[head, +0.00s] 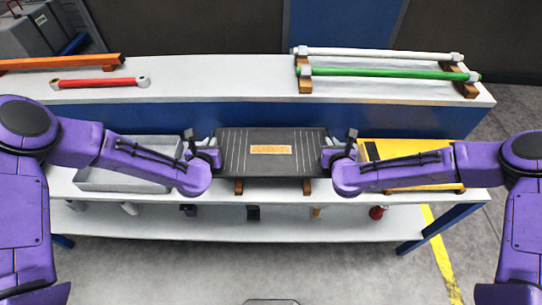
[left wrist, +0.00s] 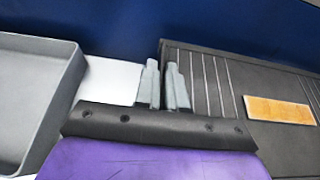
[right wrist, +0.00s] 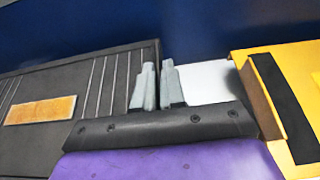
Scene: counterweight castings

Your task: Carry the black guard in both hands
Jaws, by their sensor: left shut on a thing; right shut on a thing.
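The black guard (head: 272,168) is a flat dark panel with light lines and an orange label (head: 271,149). It lies level over two brown wooden blocks (head: 240,187) on the white bench; I cannot tell whether it touches them. My left gripper (head: 214,147) is shut on its left edge, and the guard also shows in the left wrist view (left wrist: 213,105). My right gripper (head: 328,147) is shut on its right edge, and the guard also shows in the right wrist view (right wrist: 70,125). The wrist bodies hide parts of both edges.
A grey tray (head: 126,187) stands left of the guard and a yellow panel (head: 428,150) right of it. The raised back shelf (head: 220,85) holds a red bar (head: 95,84), a green bar (head: 390,73) and a white bar (head: 375,54). Small items sit on the lower shelf (head: 280,225).

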